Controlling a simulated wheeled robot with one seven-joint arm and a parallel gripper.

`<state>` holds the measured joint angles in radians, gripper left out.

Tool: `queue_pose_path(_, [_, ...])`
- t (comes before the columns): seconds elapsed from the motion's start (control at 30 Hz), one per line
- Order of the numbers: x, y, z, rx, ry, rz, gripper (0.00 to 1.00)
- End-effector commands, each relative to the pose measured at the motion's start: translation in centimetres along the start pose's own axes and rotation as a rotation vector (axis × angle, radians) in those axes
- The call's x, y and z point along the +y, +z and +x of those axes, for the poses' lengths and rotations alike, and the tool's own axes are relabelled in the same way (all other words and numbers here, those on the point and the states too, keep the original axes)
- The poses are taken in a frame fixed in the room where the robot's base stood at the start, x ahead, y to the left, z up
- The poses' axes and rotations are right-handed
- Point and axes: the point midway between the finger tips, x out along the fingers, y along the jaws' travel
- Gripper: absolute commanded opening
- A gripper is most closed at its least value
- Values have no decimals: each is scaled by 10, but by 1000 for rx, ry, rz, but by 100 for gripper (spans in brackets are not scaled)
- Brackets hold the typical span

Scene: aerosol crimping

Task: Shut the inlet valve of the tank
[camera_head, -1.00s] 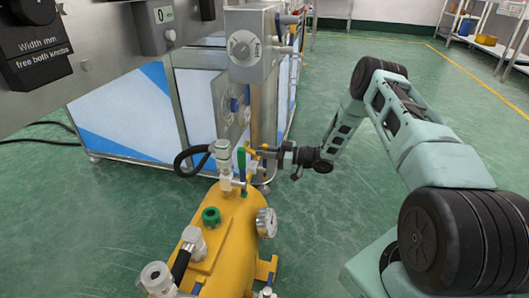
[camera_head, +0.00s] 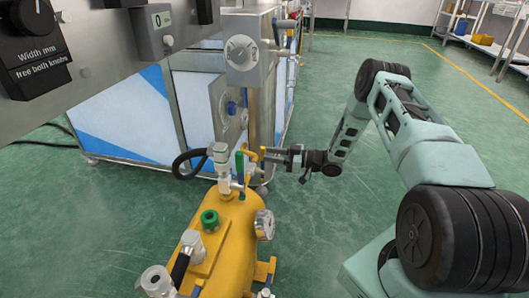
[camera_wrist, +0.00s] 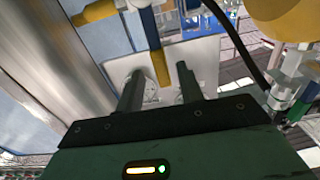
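The yellow tank (camera_head: 235,240) stands at the lower middle of the head view. A silver fitting (camera_head: 222,165) rises at its far end, with an upright green lever (camera_head: 240,167) beside it. My gripper (camera_head: 266,154) is just right of this lever, at about its height, near a small yellow part. In the wrist view my gripper (camera_wrist: 158,88) is open, its two fingers apart. A blue bar with a yellow end (camera_wrist: 160,66) shows beyond the gap; I cannot tell its depth. A green part (camera_wrist: 298,110) on a metal fitting is at the right, outside the fingers.
A pressure gauge (camera_head: 264,224) and a green knob (camera_head: 209,219) sit on the tank. A black hose (camera_head: 183,160) loops left from the fitting. A metal machine with a grey dial box (camera_head: 250,50) stands close behind. Open green floor (camera_head: 310,225) lies right of the tank.

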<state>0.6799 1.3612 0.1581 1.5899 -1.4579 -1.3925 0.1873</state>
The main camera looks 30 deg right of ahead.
Motion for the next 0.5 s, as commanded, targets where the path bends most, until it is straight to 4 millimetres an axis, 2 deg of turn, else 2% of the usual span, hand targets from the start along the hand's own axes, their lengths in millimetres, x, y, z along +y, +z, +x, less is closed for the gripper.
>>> queue_pose_path(0.03, [1, -3, -13, -2, 4, 1, 37])
queue_pose_path(0.3, [1, -2, -77, -3, 4, 1, 37])
queue_pose_path(0.5, [0, -1, -115, -2, 4, 1, 37])
